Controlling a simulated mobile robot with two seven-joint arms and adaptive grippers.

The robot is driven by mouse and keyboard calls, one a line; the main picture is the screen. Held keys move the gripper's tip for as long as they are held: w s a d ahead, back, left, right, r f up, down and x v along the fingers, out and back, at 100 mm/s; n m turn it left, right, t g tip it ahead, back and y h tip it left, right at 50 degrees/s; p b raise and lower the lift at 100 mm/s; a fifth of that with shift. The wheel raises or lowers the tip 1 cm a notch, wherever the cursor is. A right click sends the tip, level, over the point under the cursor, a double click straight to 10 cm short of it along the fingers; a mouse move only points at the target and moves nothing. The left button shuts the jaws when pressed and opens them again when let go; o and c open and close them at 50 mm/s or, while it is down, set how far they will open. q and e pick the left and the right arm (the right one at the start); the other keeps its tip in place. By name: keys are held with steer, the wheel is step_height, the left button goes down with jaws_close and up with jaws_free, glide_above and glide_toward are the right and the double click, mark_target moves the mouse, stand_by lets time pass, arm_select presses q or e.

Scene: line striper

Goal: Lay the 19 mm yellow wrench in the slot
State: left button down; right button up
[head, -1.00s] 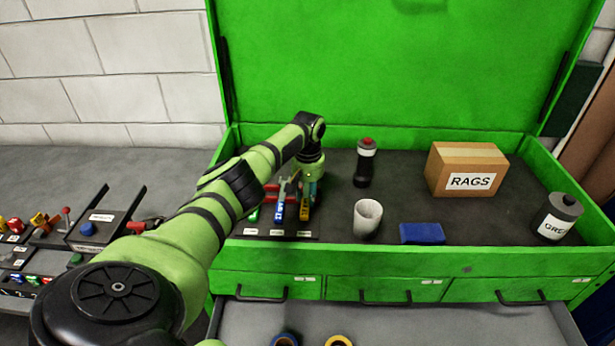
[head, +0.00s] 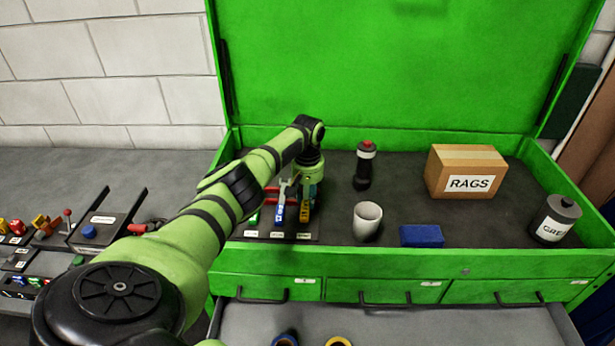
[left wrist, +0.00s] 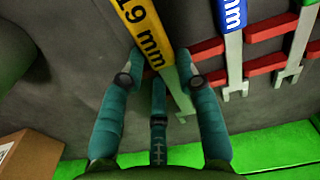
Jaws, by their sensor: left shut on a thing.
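The yellow wrench (head: 305,211) is at the right end of the wrench row in the green chest. In the left wrist view the yellow wrench (left wrist: 146,32) shows its "19 mm" label, and its grey metal end runs down between my fingers. My left gripper (head: 311,196) is shut on it, pointing down. In the left wrist view my left gripper (left wrist: 163,80) has teal fingers on both sides of the shank. The red holder (left wrist: 205,50) is beside the wrench; I cannot tell whether the wrench rests in its slot. My right gripper is not in view.
A blue wrench (head: 279,213) stands just left of the yellow one. A dark bottle (head: 363,168), a white cup (head: 367,220), a blue block (head: 422,235) and the rags box (head: 466,172) stand to the right. The chest's front wall (head: 400,258) is close in front.

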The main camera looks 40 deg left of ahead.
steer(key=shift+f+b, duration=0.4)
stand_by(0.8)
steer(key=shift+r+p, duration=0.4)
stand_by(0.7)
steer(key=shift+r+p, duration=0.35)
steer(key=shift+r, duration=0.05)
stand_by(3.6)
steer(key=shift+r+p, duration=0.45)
steer(key=shift+p, duration=0.05)
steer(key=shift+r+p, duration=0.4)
stand_by(0.8)
